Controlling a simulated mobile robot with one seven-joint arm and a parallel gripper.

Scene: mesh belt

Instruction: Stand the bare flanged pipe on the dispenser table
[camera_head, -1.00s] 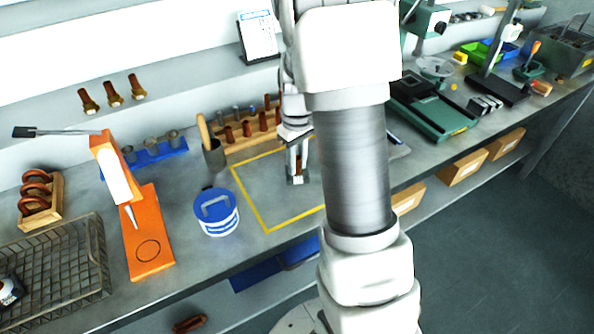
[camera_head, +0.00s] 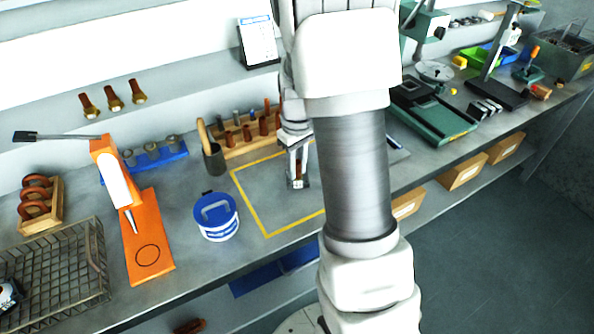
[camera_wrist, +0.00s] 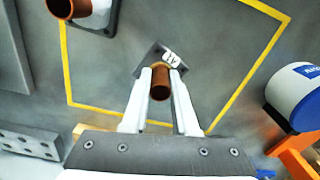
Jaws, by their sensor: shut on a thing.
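My gripper (camera_wrist: 160,80) is shut on a brown flanged pipe (camera_wrist: 160,90) in the wrist view. The pipe's dark square flange (camera_wrist: 147,62) shows beyond the fingertips, with a white marked label on it. In the head view my gripper (camera_head: 298,180) is over the yellow-outlined area, and the pipe is mostly hidden. I cannot tell whether its flange touches the bench. A second brown pipe (camera_wrist: 68,8) on a grey plate is at the wrist view's upper left. The orange dispenser (camera_head: 117,180) stands at left, its orange table (camera_head: 153,225) bare and marked with a circle.
A blue-lidded white tub (camera_head: 216,218) stands between the yellow outline (camera_head: 250,209) and the dispenser. A wire basket (camera_head: 55,265) lies left of the dispenser. A wooden rack (camera_head: 250,145) and a tool cup (camera_head: 214,160) are behind. A blue holder (camera_head: 155,160) is behind the dispenser.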

